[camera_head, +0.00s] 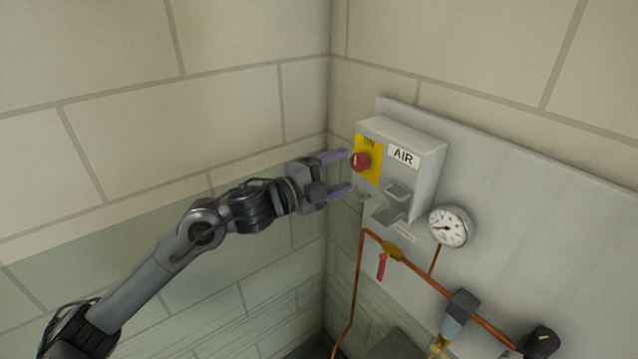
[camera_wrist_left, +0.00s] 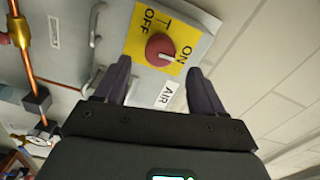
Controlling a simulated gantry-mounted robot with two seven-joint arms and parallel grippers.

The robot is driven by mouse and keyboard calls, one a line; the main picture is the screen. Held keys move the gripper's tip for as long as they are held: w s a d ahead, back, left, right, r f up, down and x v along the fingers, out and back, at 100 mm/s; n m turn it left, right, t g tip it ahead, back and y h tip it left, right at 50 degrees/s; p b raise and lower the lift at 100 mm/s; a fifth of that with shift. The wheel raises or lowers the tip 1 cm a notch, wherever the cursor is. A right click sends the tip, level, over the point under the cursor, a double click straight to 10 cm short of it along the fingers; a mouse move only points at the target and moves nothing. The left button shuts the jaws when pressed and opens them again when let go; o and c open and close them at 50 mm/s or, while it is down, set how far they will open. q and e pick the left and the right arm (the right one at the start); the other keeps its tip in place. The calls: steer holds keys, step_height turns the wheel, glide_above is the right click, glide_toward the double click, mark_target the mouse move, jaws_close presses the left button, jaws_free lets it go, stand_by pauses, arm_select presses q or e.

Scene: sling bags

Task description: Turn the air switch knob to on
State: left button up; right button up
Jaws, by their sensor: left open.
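The air switch is a red knob (camera_head: 361,162) on a yellow plate (camera_head: 374,150), on the front of a grey box (camera_head: 425,165) labelled AIR. In the left wrist view the red knob (camera_wrist_left: 160,49) sits between the OFF and ON marks on the yellow plate (camera_wrist_left: 139,45). A pale line shows on its face. My left gripper (camera_head: 344,172) is open and empty, just left of the box. In the left wrist view its fingers (camera_wrist_left: 159,67) flank the knob from below; I cannot tell whether they touch it. My right gripper is not in view.
The box is on a grey wall panel (camera_head: 520,200). A metal latch (camera_head: 392,208) sits below the knob. A pressure gauge (camera_head: 449,227), a copper pipe (camera_head: 430,282) and a red-handled valve (camera_head: 382,266) are lower down.

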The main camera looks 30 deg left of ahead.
arm_select(q)
steer(key=shift+b+v, duration=0.45)
steer(key=shift+v, duration=2.2)
